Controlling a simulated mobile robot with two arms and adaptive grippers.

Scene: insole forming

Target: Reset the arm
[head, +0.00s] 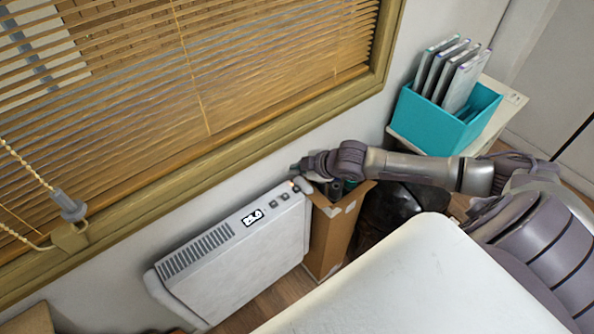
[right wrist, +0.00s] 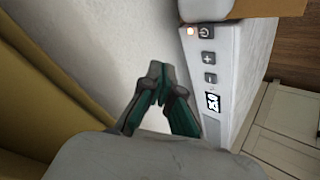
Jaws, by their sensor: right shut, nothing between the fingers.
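My right arm reaches in from the right in the head view, and its gripper (head: 299,170) is at the top right corner of a white wall heater (head: 235,255). In the right wrist view my right gripper (right wrist: 158,78) is shut and empty, its fingertips together in front of the pale wall. The heater (right wrist: 212,130) is just right of the fingers there, with a power button (right wrist: 206,33), plus and minus buttons and a lit display (right wrist: 213,102). An orange light glows beside the power button. I cannot tell whether the fingers touch the heater. My left gripper does not show.
A tall cardboard box (head: 332,230) stands right of the heater under my right arm. A dark bag (head: 392,213) is beside it. A teal bin (head: 440,123) of folders is at the back right. A white surface (head: 420,285) fills the lower right. Window blinds (head: 190,75) hang above.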

